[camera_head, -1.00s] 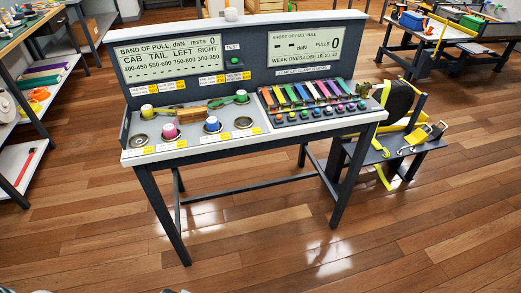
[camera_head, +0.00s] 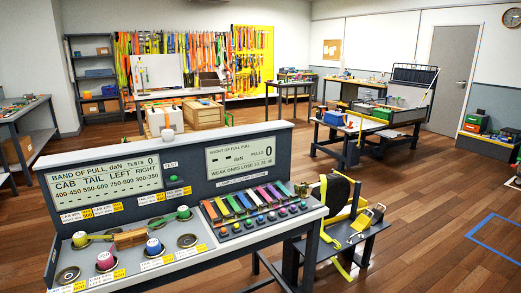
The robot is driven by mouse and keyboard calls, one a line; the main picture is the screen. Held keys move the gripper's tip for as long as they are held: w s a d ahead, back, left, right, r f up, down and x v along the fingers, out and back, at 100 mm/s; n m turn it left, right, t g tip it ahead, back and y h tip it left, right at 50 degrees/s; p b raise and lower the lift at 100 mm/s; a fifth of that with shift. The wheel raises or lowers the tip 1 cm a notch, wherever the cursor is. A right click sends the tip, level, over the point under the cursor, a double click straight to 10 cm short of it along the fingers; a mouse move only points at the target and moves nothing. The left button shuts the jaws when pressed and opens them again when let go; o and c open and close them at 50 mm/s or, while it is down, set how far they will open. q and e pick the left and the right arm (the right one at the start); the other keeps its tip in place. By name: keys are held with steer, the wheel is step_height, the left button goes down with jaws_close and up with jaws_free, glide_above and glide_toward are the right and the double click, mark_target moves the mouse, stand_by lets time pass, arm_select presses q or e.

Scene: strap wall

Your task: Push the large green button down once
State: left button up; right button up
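The test bench (camera_head: 290,222) stands at the lower left of the head view, with a grey upright panel behind its worktop. A green button (camera_head: 174,178) sits on a dark mount in that panel, just below a TEST label and between the two displays. It is small in the picture, and I cannot tell how far it stands out. The left display (camera_head: 104,179) shows TESTS 0. Neither of my grippers is in view.
Colored caps, including a pink one (camera_head: 106,261), stand on the worktop beside a rack of colored straps (camera_head: 247,202). A low dark stand (camera_head: 345,245) with a yellow strap is to the right. Wooden floor (camera_head: 430,215) is open beyond it. Workbenches and a strap wall are behind.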

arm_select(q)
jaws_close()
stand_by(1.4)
